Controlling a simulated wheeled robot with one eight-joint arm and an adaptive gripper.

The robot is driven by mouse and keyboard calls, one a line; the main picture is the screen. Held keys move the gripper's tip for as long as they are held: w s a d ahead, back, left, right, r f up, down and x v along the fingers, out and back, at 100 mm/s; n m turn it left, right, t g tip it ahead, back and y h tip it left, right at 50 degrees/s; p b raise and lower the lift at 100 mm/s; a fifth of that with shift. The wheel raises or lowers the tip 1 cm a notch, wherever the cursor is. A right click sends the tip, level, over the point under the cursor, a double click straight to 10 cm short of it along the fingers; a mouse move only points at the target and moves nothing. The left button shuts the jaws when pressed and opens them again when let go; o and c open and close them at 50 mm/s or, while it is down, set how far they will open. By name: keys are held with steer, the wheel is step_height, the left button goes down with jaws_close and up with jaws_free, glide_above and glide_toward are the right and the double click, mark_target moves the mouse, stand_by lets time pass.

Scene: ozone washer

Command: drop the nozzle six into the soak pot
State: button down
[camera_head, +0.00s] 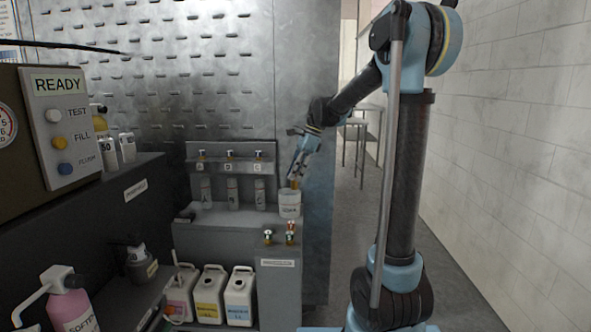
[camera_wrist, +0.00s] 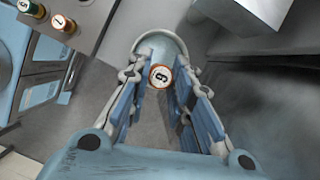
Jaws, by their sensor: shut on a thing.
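My gripper (camera_head: 298,170) points down at the soak pot, a pale round pot (camera_head: 289,205) with dark lettering on the front. It is shut on nozzle six (camera_head: 294,184), which has an orange and brass body. In the wrist view the nozzle's round white, red-ringed cap (camera_wrist: 159,76) sits between the fingertips (camera_wrist: 160,84), its numeral appearing rotated. The soak pot's rim (camera_wrist: 160,35) curves behind the nozzle there. The nozzle is at the pot's mouth; I cannot tell whether its lower end is below the rim. The fingers partly hide the pot's inside.
Two more nozzles stand on the lower ledge in front, one (camera_head: 268,236) left and a red one (camera_head: 290,232) right. A rack (camera_head: 231,170) with several bottles is left of the pot. White jugs (camera_head: 239,295) stand below. The READY control box (camera_head: 60,125) is far left.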

mark_target(296, 189)
steer(key=shift+d+f, duration=0.1)
steer(key=shift+f, duration=1.6)
steer(key=c, duration=1.3)
jaws_free()
steer(key=shift+c, duration=0.2)
steer(key=v, duration=1.2)
